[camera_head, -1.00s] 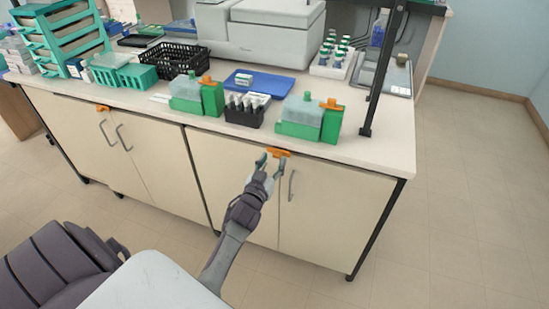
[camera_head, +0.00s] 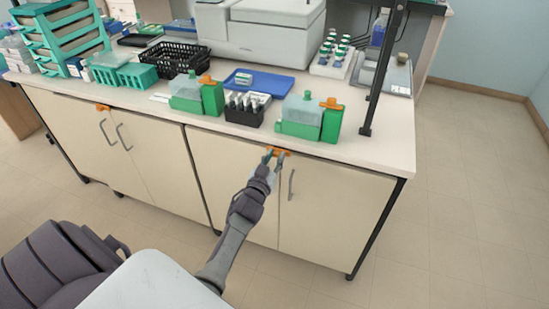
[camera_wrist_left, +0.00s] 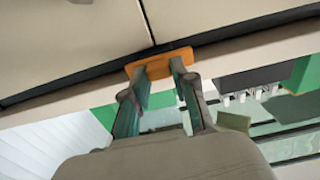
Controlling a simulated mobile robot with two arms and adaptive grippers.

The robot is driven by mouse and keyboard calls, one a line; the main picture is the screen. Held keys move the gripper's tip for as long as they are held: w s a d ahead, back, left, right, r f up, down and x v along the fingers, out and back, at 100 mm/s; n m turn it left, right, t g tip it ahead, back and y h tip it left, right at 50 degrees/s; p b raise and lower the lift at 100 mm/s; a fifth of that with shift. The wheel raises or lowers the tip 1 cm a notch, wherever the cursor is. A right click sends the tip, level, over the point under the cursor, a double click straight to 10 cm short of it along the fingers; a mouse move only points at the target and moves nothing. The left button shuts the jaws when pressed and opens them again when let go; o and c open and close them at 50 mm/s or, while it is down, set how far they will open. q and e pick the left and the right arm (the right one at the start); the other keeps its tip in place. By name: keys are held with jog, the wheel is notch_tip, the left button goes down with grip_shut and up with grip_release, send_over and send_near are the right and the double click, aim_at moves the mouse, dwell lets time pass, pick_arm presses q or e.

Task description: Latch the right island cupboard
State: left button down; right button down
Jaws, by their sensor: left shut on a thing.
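The right island cupboard (camera_head: 335,215) has two cream doors that look closed, with the seam below the counter edge. An orange latch (camera_head: 284,152) sits at the top of that seam. My left gripper (camera_head: 273,157) is at the latch, coming from below and in front. In the left wrist view, the fingers (camera_wrist_left: 160,76) are on the orange latch (camera_wrist_left: 187,54), which lies across the gap between the doors and the counter edge. The gripper is shut on it. My right gripper does not show.
A vertical door handle (camera_head: 291,185) is just right of the gripper. The left cupboard (camera_head: 105,140) has its own orange latch (camera_head: 103,108). Green bottles (camera_head: 310,118) and a black rack (camera_head: 246,115) stand near the counter's front edge. The floor to the right is clear.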

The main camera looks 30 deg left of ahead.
pick_arm(q)
jog(key=m, duration=0.4)
jog(key=shift+f+m+b, duration=0.1)
jog(key=shift+m+b, duration=0.2)
jog(key=shift+b, duration=0.1)
jog(key=m+b, duration=0.1)
jog(key=m, duration=0.3)
jog(key=shift+d+m, duration=0.15)
jog(key=shift+m, duration=0.15)
jog(key=m+b, duration=0.1)
jog(key=m, duration=0.3)
jog(key=shift+f, duration=0.15)
jog(key=shift+m+b, duration=0.5)
jog(key=shift+m, duration=1.8)
jog(key=c, duration=0.9)
grip_release()
